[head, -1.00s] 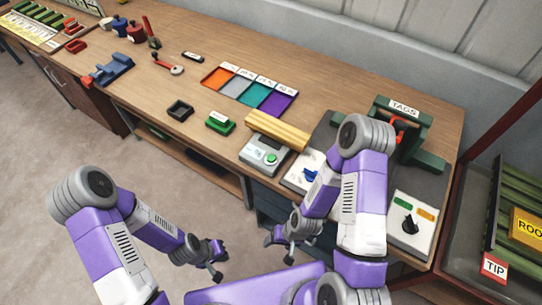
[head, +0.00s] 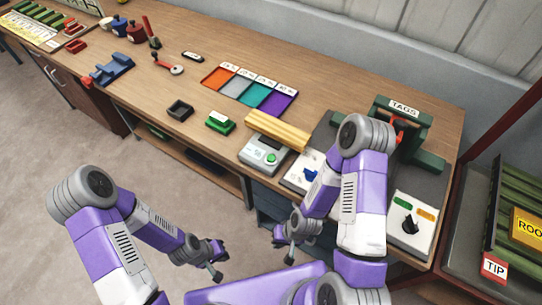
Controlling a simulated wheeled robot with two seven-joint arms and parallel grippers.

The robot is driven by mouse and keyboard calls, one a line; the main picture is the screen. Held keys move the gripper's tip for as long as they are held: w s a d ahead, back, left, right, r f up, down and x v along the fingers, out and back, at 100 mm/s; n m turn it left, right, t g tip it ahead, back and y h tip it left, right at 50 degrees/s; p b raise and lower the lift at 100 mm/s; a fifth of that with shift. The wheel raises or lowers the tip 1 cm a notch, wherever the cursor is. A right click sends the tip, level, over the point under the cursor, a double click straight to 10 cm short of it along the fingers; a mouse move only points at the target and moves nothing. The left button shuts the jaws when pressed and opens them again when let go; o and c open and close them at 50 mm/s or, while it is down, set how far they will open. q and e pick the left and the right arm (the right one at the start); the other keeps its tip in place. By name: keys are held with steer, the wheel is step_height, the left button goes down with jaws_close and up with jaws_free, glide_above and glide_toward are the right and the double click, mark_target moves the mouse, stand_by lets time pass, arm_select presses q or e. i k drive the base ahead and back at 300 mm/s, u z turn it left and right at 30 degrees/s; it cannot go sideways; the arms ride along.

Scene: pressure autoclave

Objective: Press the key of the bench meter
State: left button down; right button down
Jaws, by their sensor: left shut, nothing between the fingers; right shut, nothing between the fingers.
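The bench meter (head: 262,155) is a light grey box near the front edge of the wooden bench, with a small display and a round green key (head: 271,158) on its top. A yellow ribbed bar (head: 276,131) lies right behind it. My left gripper (head: 217,268) is shut and empty, low in front of the bench and apart from the meter. My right gripper (head: 284,239) is shut and empty, in front of the bench edge, below the meter in the picture and not touching it.
A green block (head: 219,123) and a dark square tray (head: 179,110) stand left of the meter. A coloured sorting tray (head: 230,84) lies behind. A white panel with a blue switch (head: 310,176) is at the right, close to my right arm. A green TAGS press (head: 404,125) stands further right.

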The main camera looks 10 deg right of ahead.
mark_target(270, 158)
steer(key=k, duration=1.35)
steer(key=u, duration=0.75)
steer(key=i, duration=1.3)
steer(key=z, duration=0.6)
